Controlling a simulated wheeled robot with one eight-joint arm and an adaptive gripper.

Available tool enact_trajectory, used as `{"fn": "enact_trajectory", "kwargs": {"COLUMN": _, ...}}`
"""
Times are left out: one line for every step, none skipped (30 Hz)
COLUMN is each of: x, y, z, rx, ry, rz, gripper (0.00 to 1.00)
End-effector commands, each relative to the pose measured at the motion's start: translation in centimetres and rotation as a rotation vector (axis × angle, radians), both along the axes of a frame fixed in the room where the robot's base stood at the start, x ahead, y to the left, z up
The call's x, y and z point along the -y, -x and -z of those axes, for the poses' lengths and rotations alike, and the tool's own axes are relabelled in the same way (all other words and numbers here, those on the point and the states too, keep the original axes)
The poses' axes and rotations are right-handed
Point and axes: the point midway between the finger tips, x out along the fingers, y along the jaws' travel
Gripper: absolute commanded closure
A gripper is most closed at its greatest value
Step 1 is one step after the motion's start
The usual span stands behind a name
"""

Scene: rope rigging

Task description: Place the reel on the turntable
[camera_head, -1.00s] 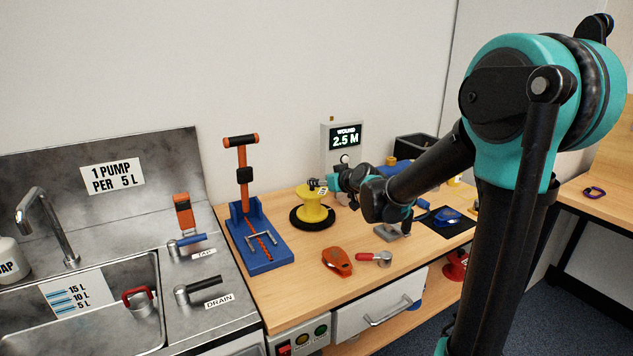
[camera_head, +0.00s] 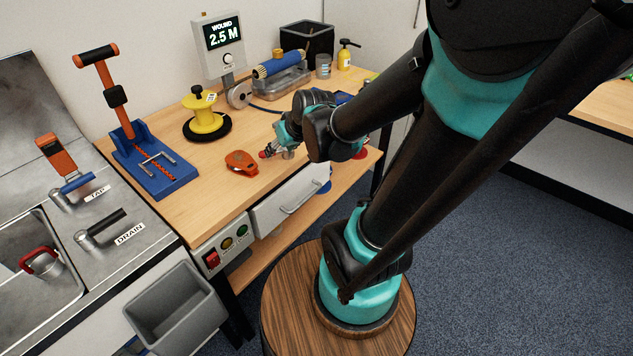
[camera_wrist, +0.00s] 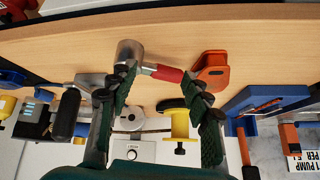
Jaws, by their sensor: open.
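The yellow reel (camera_head: 205,117) stands upright on the black round turntable (camera_head: 224,130) at the back of the wooden bench. A small pale tag shows near its top. The reel also shows in the wrist view (camera_wrist: 180,124), beyond my fingers and apart from them. My gripper (camera_head: 272,151) is away from the reel, low near the bench's front edge, beside a small silver piece with a red handle. In the wrist view my gripper (camera_wrist: 160,82) has its two fingers spread with nothing held between them. The red handle (camera_wrist: 167,74) lies near the fingertips.
An orange tool (camera_head: 241,162) lies left of my gripper. A blue stand with an orange-ended T-handle (camera_head: 155,170) is at left. The counter box (camera_head: 220,45) reads "WOUND 2.5 M". A drawer (camera_head: 290,200) is below the bench front, and a grey bin (camera_head: 175,310) stands on the floor.

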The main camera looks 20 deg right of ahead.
Motion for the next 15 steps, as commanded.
{"fn": "enact_trajectory", "kwargs": {"x": 2.0, "y": 2.6, "z": 1.6, "rx": -0.058, "ry": 0.025, "rz": 0.058, "gripper": 0.51}}
{"fn": "enact_trajectory", "kwargs": {"x": 3.0, "y": 4.0, "z": 2.4, "rx": -0.091, "ry": 0.039, "rz": 0.091, "gripper": 0.51}}
{"fn": "enact_trajectory", "kwargs": {"x": 4.2, "y": 5.7, "z": 3.4, "rx": -0.132, "ry": 0.057, "rz": 0.133, "gripper": 0.51}}
{"fn": "enact_trajectory", "kwargs": {"x": 5.0, "y": 6.8, "z": 4.0, "rx": -0.157, "ry": 0.069, "rz": 0.162, "gripper": 0.51}}
{"fn": "enact_trajectory", "kwargs": {"x": 5.7, "y": 7.9, "z": 4.6, "rx": -0.18, "ry": 0.08, "rz": 0.188, "gripper": 0.51}}
{"fn": "enact_trajectory", "kwargs": {"x": 6.5, "y": 9.0, "z": 5.2, "rx": -0.205, "ry": 0.092, "rz": 0.218, "gripper": 0.51}}
{"fn": "enact_trajectory", "kwargs": {"x": 6.9, "y": 9.7, "z": 5.5, "rx": -0.219, "ry": 0.098, "rz": 0.237, "gripper": 0.51}}
{"fn": "enact_trajectory", "kwargs": {"x": 7.3, "y": 10.3, "z": 5.8, "rx": -0.232, "ry": 0.106, "rz": 0.253, "gripper": 0.51}}
{"fn": "enact_trajectory", "kwargs": {"x": 7.7, "y": 10.8, "z": 6.0, "rx": -0.243, "ry": 0.111, "rz": 0.268, "gripper": 0.51}}
{"fn": "enact_trajectory", "kwargs": {"x": 7.9, "y": 11.1, "z": 6.1, "rx": -0.249, "ry": 0.114, "rz": 0.276, "gripper": 0.51}}
{"fn": "enact_trajectory", "kwargs": {"x": 8.0, "y": 11.3, "z": 6.2, "rx": -0.253, "ry": 0.117, "rz": 0.281, "gripper": 0.51}}
{"fn": "enact_trajectory", "kwargs": {"x": 8.0, "y": 11.4, "z": 6.3, "rx": -0.256, "ry": 0.118, "rz": 0.285, "gripper": 0.51}}
{"fn": "enact_trajectory", "kwargs": {"x": 8.1, "y": 11.4, "z": 6.3, "rx": -0.256, "ry": 0.118, "rz": 0.285, "gripper": 0.51}}
{"fn": "enact_trajectory", "kwargs": {"x": 8.0, "y": 11.4, "z": 6.3, "rx": -0.256, "ry": 0.118, "rz": 0.285, "gripper": 0.51}}
{"fn": "enact_trajectory", "kwargs": {"x": 8.0, "y": 11.3, "z": 6.3, "rx": -0.256, "ry": 0.117, "rz": 0.284, "gripper": 0.51}}
